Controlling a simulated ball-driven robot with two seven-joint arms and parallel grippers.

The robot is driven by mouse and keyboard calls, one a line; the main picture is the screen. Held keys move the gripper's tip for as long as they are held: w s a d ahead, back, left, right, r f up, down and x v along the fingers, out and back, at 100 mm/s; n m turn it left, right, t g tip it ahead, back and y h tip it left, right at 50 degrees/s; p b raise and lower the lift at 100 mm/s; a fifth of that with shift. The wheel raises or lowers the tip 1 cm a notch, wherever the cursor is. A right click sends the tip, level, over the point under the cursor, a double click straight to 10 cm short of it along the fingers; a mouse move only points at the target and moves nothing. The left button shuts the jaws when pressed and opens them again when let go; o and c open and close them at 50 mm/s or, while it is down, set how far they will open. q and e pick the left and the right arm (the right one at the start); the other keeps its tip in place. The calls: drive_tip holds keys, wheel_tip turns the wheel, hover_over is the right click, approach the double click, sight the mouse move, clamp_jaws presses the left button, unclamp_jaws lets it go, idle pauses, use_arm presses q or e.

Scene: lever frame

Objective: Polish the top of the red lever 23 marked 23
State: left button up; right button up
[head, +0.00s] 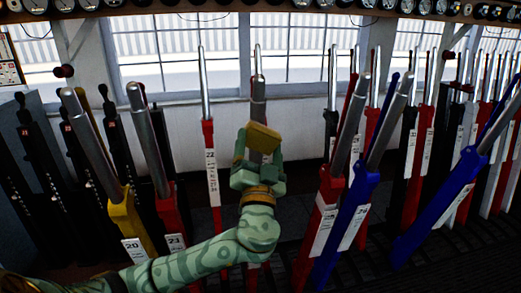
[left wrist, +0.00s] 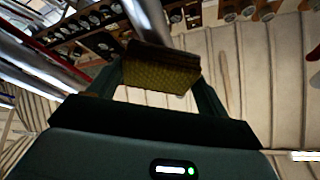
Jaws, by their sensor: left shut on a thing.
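The red lever 23 (head: 168,212) stands left of centre in the head view, its label (head: 175,241) reading 23. Its bare silver handle (head: 148,135) leans up and left to a rounded top (head: 134,90). My left gripper (head: 262,158) is shut on a yellow sponge-like block (head: 264,137), well to the right of lever 23. The block also shows between the fingers in the left wrist view (left wrist: 160,75), with a darker brown side. It overlaps another silver lever handle (head: 258,95) behind it; contact cannot be told. My right gripper is not visible.
Yellow lever 20 (head: 124,215) stands left of lever 23, and a red lever marked 22 (head: 211,165) stands between lever 23 and my gripper. Red and blue levers (head: 345,215) crowd the right. Gauges (head: 345,4) line a shelf above the windows.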

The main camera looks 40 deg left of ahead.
sight(261, 132)
use_arm(q)
drive_tip(key=shift+s+d+r+p, duration=0.2)
drive_tip(key=shift+r+p, duration=0.3)
drive_tip(key=shift+r, duration=0.45)
drive_tip(key=shift+s+d+r+p, duration=0.15)
drive_tip(key=shift+r+p, duration=0.3)
drive_tip(key=shift+r, duration=0.45)
drive_tip(key=shift+s+d+r+p, duration=0.1)
drive_tip(key=shift+r+p, duration=0.4)
drive_tip(key=shift+r, duration=0.45)
drive_tip(key=shift+s+d+r+p, duration=0.1)
drive_tip(key=shift+r+p, duration=0.4)
drive_tip(key=shift+r, duration=0.4)
drive_tip(key=shift+f+b, duration=0.15)
drive_tip(key=shift+b, duration=0.2)
drive_tip(key=f+b, duration=0.3)
drive_tip(key=f, duration=0.1)
drive_tip(key=shift+w+a+b, duration=0.3)
drive_tip(key=shift+w+b, duration=0.05)
drive_tip(key=shift+b, duration=0.05)
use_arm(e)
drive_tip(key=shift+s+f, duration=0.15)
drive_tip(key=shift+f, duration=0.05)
